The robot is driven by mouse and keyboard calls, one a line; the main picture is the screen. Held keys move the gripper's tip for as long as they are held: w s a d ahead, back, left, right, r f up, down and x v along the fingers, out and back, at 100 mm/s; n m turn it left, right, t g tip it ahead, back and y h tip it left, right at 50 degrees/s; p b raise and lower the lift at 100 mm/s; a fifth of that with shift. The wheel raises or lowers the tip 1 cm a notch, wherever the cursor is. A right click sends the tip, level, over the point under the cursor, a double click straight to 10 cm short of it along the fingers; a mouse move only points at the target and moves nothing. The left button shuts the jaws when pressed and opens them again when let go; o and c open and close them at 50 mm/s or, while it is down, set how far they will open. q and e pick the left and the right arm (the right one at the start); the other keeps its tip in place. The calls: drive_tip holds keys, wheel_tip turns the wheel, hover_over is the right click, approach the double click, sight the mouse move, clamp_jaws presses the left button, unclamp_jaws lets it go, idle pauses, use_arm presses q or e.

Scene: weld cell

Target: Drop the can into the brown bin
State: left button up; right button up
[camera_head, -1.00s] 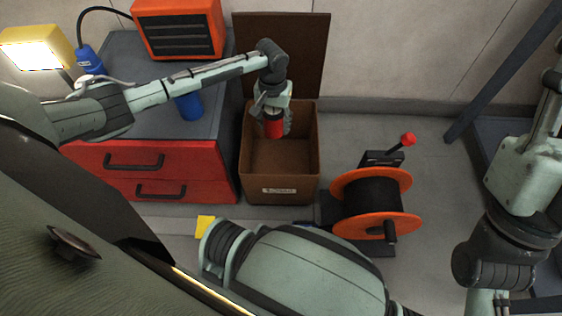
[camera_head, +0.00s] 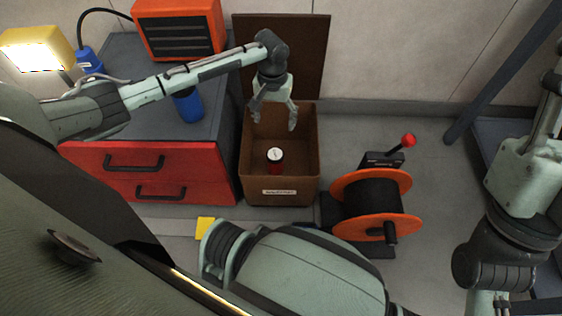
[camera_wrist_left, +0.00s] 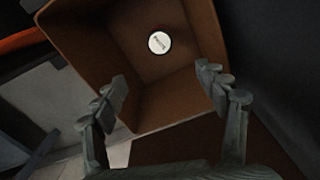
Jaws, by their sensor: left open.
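The red can (camera_head: 275,161) with a white top is inside the open brown bin (camera_head: 280,192), in the head view. Its white top (camera_wrist_left: 159,42) also shows inside the bin (camera_wrist_left: 92,60) in the left wrist view. The can looks upright; whether it touches the bottom is hard to tell. My left gripper (camera_head: 273,122) is open and empty above the bin, apart from the can. Its two spread fingers (camera_wrist_left: 165,85) show in the left wrist view. The right arm shows at the right edge of the head view, but its gripper is not visible.
A red drawer cabinet (camera_head: 213,172) with a grey top stands left of the bin. A blue can (camera_head: 187,106) and an orange heater (camera_head: 180,28) are on it. An orange cable reel (camera_head: 372,203) stands right of the bin. The bin's raised lid (camera_head: 305,55) is behind it.

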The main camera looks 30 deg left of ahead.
use_arm(q)
wheel_tip(320, 180, up, 10)
drive_tip(key=shift+f, duration=0.25)
idle(0.4)
